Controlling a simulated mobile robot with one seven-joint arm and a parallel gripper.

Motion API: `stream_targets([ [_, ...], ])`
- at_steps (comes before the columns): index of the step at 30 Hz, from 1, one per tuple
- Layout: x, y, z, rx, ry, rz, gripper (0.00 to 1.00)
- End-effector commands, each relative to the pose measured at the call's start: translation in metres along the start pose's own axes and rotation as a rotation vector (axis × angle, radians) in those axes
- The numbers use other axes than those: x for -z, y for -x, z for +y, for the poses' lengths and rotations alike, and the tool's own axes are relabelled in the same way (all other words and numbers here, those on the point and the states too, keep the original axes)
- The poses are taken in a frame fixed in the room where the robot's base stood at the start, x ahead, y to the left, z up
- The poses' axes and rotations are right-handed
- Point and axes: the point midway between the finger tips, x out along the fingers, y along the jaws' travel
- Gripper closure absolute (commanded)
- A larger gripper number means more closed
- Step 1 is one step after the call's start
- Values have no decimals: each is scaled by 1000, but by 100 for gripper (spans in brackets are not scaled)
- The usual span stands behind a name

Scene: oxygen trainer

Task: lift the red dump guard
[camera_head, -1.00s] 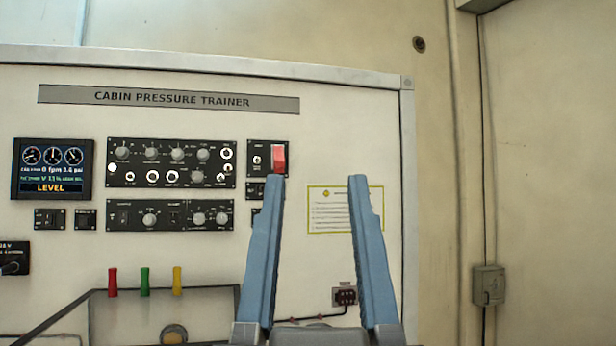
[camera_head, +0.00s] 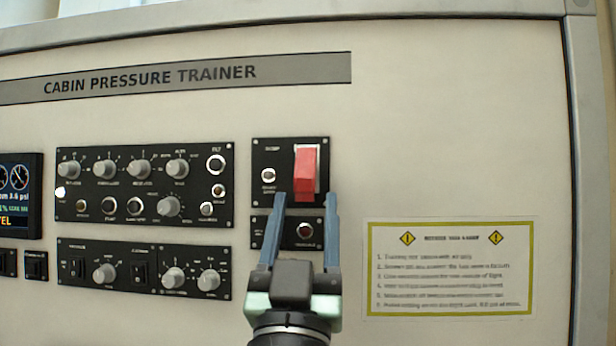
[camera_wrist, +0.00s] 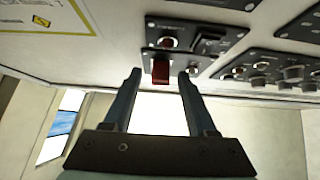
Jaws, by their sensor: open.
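The red dump guard (camera_head: 306,172) is a red cover on a small black panel marked DUMP (camera_head: 268,160), right of the main knob panels. It hangs down over its switch. My gripper (camera_head: 305,200) is open, its two blue-grey fingers pointing up, with their tips just below and either side of the guard's lower end in the head view. In the wrist view the guard (camera_wrist: 161,70) shows just beyond and between the fingertips of my gripper (camera_wrist: 160,72). Nothing is held. I cannot tell the exact gap to the guard.
A toggle switch (camera_head: 268,175) sits left of the guard. A small panel with a red button (camera_head: 305,231) lies just below, behind the fingers. Knob panels (camera_head: 145,185) are to the left. A yellow-bordered notice (camera_head: 450,268) is at the right, with bare board around it.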

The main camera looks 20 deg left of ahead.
Motion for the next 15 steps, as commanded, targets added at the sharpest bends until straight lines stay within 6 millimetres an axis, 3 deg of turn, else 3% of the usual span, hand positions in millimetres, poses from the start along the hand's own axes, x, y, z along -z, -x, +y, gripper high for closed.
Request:
stream_targets([
  [1, 2, -10, 0, 0, 1, 0, 43],
  [6, 1, -22, 0, -1, -1, 0, 43],
  [15, 0, -24, 0, -1, -1, 0, 43],
])
